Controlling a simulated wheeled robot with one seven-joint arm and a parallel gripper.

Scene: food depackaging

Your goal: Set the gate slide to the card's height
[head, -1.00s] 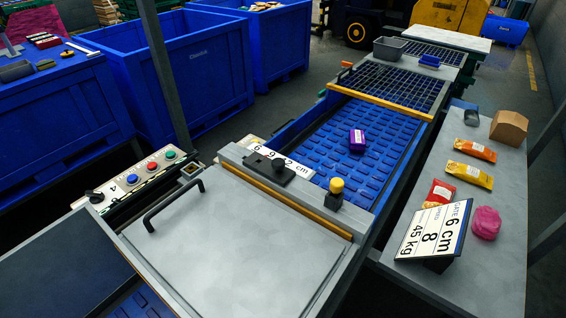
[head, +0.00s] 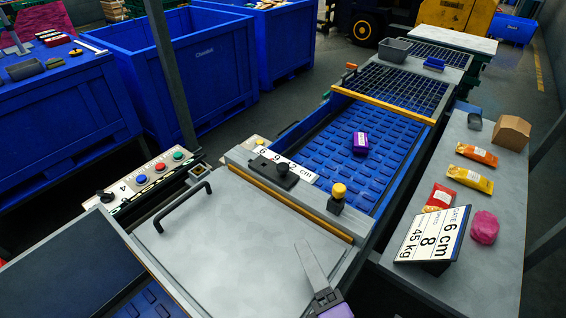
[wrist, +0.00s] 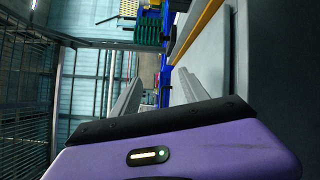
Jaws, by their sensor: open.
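The gate slide (head: 273,174) is a dark plate with a round knob, lying across the grey crossbar beside a white scale marked 6, 9, 12 and cm (head: 302,172). The 1 of 12 is partly hidden, and I cannot tell which mark the slide sits at. My gripper (head: 308,250) is at the bottom of the head view, over the grey cover and apart from the slide. In the wrist view its fingers (wrist: 157,88) are apart with nothing between them.
A grey cover (head: 235,240) with a black handle (head: 183,208) lies in front of the slide. A yellow-topped knob (head: 338,190) stands right of it. A purple package (head: 360,143) lies on the blue belt (head: 335,125). A button panel (head: 150,178) is at left.

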